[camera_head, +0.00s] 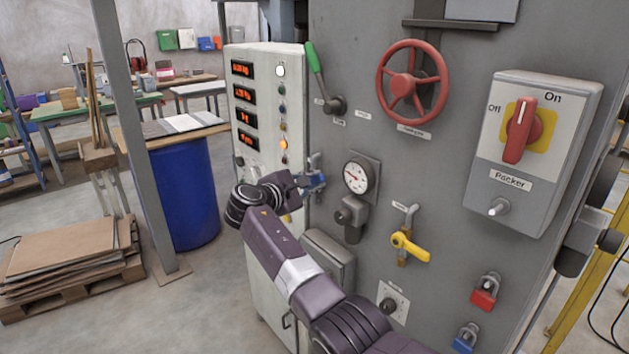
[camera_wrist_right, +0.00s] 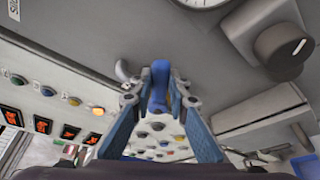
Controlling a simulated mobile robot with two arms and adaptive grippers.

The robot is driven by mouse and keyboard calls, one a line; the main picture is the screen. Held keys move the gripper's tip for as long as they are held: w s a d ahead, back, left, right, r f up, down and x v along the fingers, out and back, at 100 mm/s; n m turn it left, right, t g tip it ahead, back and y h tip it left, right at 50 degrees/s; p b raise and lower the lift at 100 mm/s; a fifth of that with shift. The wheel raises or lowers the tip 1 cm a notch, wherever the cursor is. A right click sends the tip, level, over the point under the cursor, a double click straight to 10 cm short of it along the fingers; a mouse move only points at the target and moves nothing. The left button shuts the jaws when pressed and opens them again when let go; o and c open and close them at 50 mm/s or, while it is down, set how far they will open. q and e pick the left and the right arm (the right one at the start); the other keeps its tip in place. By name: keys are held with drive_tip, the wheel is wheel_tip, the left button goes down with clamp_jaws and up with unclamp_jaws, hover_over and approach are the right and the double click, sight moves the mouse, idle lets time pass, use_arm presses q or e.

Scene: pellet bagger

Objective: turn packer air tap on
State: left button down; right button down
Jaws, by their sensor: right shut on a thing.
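My right arm reaches up from the bottom of the head view to the left part of the grey machine front (camera_head: 350,110). My right gripper (camera_head: 316,177) is at that front, left of the pressure gauge. In the right wrist view the gripper (camera_wrist_right: 160,92) is shut on a blue tap handle (camera_wrist_right: 160,80), which stands between its fingertips. A bent grey pipe end (camera_wrist_right: 124,72) shows just beside it. In the head view the gripper mostly hides this handle. My left gripper is not in view.
A gauge (camera_head: 356,175), a red handwheel (camera_head: 411,82), a green lever (camera_head: 313,57) and a yellow-handled tap (camera_head: 410,245) are on the front. A grey switch box (camera_head: 490,190) labelled Packer is at right. A display cabinet (camera_head: 262,70) stands at left.

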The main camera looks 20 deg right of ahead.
drive_tip(key=shift+f, duration=0.1)
drive_tip(key=c, duration=1.8)
unclamp_jaws()
drive_tip(key=shift+a, duration=0.1)
drive_tip(key=shift+c, duration=0.2)
drive_tip(key=v, duration=1.2)
drive_tip(key=shift+c, duration=0.3)
